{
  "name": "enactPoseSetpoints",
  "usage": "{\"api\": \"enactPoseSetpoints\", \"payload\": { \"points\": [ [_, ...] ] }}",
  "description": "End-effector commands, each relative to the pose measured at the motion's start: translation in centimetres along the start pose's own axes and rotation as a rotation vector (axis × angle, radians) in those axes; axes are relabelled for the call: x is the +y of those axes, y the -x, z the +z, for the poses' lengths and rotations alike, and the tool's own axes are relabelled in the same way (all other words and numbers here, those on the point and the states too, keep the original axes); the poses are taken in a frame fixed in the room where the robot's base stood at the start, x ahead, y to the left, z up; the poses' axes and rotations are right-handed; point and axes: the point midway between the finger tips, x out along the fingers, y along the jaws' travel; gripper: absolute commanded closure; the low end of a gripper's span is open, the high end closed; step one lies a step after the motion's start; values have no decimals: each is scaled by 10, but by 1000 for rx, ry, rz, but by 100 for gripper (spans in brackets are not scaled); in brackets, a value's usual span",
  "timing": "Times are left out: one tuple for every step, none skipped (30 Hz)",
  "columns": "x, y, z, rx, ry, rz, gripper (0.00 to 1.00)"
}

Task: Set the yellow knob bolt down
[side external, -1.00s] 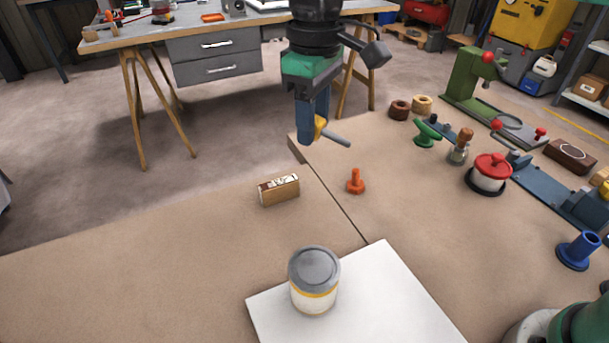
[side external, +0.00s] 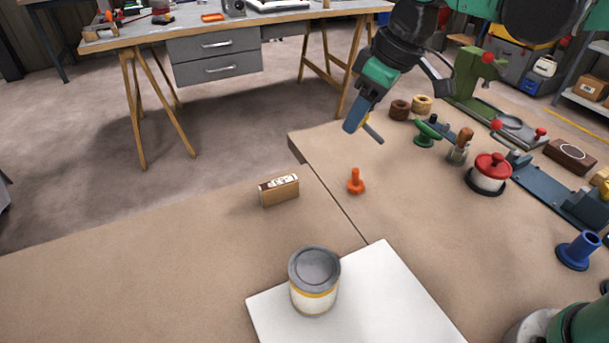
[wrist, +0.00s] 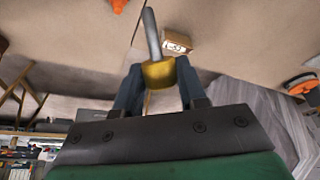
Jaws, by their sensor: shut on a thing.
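The yellow knob bolt (wrist: 158,73) is clamped between the two blue fingers of my gripper (wrist: 155,85) in the wrist view, its grey shank pointing away from the fingers. In the side view my gripper (side external: 358,118) is tilted and shut on the bolt, in the air above the workbench's far part. There the grey shank (side external: 373,133) sticks out down and to the right, and the yellow knob is mostly hidden behind the fingers. The shank touches nothing that I can see.
An orange bolt (side external: 356,182) and a small box (side external: 279,190) stand on the brown bench (side external: 150,270). A tin (side external: 314,282) stands on a white board (side external: 400,300). A green knob (side external: 427,132), a red-lidded pot (side external: 488,175) and fixtures crowd the right. The bench's left part is clear.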

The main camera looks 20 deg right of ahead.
Motion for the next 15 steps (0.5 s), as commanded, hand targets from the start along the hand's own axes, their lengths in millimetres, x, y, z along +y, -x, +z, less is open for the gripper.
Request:
{"api": "enactPoseSetpoints", "payload": {
  "points": [
    [-12, -2, -9, 67, 96, -41, 100],
    [-20, -3, -15, 111, 157, -70, 100],
    [-29, -4, -22, 168, 236, -113, 100],
    [-36, -5, -28, 211, 292, -150, 100],
    [-42, -5, -33, 256, 349, -185, 100],
    [-52, -5, -41, 313, 422, -244, 100],
    [-59, -5, -46, 357, 479, -293, 100],
    [-67, -4, -52, 405, 534, -342, 100],
    [-78, -3, -60, 465, 604, -417, 100],
    [-86, -2, -65, 509, 652, -479, 100],
    [-95, 0, -70, 550, 695, -538, 100],
    [-105, 2, -77, 599, 743, -610, 100],
    [-112, 4, -81, 631, 772, -661, 100],
    [-118, 6, -85, 659, 795, -707, 100],
    [-126, 9, -89, 694, 820, -764, 100]
  ]
}}
